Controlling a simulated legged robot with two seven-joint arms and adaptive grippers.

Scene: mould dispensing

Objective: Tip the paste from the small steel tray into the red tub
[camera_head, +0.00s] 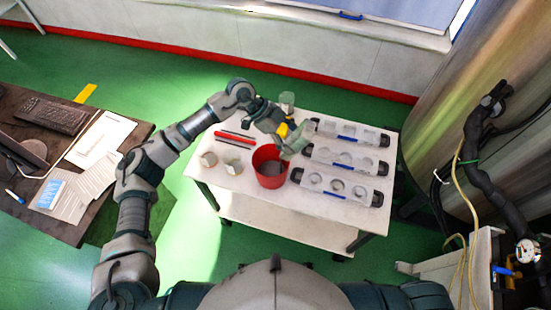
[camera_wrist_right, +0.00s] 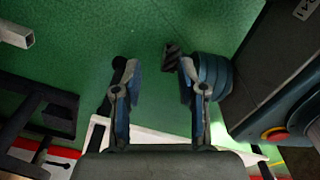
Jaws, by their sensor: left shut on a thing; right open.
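The red tub (camera_head: 269,174) stands on the white table (camera_head: 225,185) and has greyish contents low inside. My left gripper (camera_head: 284,131) is above the tub's back right rim, shut on the small steel tray (camera_head: 294,141). The tray looks tilted, with its lower end over or near the tub's rim; I cannot make out the paste on it. My right gripper (camera_wrist_right: 160,72) shows only in the right wrist view, open and empty above the green floor, away from the tub.
A clear container (camera_head: 287,99) stands behind. A dark desk (camera_head: 60,140) is at far left.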

